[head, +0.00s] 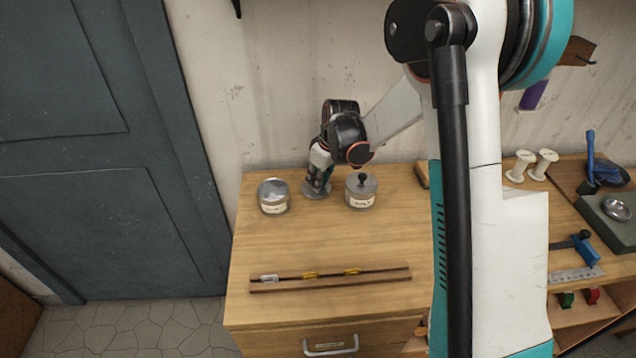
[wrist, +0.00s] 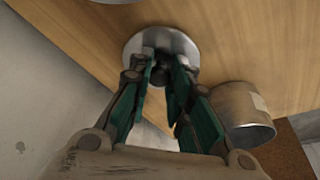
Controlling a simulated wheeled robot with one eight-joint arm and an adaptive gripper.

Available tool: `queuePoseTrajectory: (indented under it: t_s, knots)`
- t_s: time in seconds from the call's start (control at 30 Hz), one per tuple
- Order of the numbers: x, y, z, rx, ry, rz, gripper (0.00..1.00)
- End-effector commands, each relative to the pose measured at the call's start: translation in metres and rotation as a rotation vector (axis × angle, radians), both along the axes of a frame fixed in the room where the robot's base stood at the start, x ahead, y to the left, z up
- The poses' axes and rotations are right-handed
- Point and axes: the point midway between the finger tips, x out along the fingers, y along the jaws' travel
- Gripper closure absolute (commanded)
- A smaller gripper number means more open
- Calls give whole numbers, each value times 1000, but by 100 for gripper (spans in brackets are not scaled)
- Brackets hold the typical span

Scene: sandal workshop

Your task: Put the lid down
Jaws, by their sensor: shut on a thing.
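My gripper (head: 319,181) points down near the back of the wooden cabinet top (head: 330,240), between two jars. In the wrist view its fingers (wrist: 163,74) are shut on the dark knob of a round metal lid (wrist: 183,47). The lid shows in the head view as a grey disc (head: 315,194) low under the fingers, level, at or just above the wood. I cannot tell whether it touches. The left jar (head: 273,206) shows no knob on top. The right jar (head: 360,200) wears a lid with a black knob (head: 362,179).
A wooden strip with small vials (head: 330,279) lies near the front edge. The wood between it and the jars is clear. The wall (head: 270,90) rises close behind. A side bench at the right holds white spools (head: 520,165) and tools.

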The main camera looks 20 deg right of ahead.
Motion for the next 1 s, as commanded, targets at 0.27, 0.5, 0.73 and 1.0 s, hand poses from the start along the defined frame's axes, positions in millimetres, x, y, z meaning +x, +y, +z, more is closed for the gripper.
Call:
queuePoseTrajectory:
  t_s: [0.27,0.5,0.73,1.0]
  knots:
    - [0,0,-6,0,0,0,100]
    - [0,0,-9,0,0,0,64]
    - [0,0,-8,0,0,0,61]
    - [-2,-1,4,0,0,-1,61]
